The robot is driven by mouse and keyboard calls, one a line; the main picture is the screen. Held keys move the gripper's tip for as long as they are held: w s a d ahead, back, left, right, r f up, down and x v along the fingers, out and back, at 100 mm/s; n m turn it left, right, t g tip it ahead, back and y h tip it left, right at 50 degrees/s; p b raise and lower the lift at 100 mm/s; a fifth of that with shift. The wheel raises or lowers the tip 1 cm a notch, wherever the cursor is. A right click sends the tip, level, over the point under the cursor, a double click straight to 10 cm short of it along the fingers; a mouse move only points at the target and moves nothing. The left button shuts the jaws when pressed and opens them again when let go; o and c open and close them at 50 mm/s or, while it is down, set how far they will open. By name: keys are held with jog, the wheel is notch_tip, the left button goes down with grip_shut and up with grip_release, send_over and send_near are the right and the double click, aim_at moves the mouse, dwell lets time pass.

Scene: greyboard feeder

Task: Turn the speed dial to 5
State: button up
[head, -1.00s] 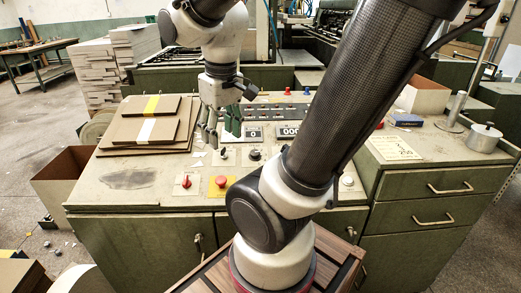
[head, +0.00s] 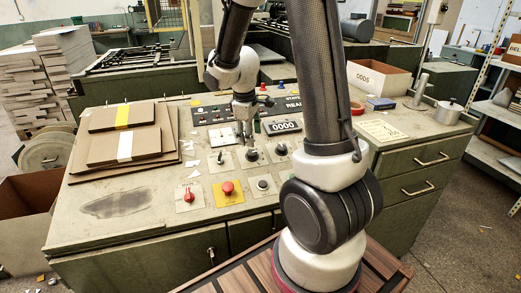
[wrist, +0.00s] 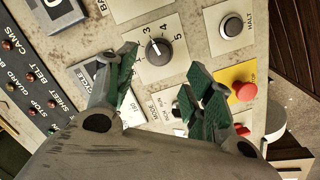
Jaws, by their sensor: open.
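The speed dial is a black round knob (wrist: 158,50) with a white mark on a pale plate, with the numerals 3, 4 and 5 readable around it in the wrist view. Its mark appears to point near 3. In the head view the dial (head: 252,155) sits on the sloped control panel. My gripper (wrist: 163,62) is open, its green-padded fingers on either side of the dial's lower part in the picture, with nothing between them. In the head view my gripper (head: 246,138) hangs just above and behind the dial; contact cannot be told.
A red mushroom button (head: 228,187) on yellow and a red switch (head: 188,197) sit in front of the dial. Other knobs flank it closely. A counter display (head: 285,126) is behind right. Stacked greyboards (head: 125,145) lie left. The panel's front left is clear.

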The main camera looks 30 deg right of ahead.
aim_at(252, 152)
jog(key=x, duration=0.7)
jog(key=shift+w+f, duration=0.1)
jog(key=shift+f, duration=0.3)
jog(key=c, duration=1)
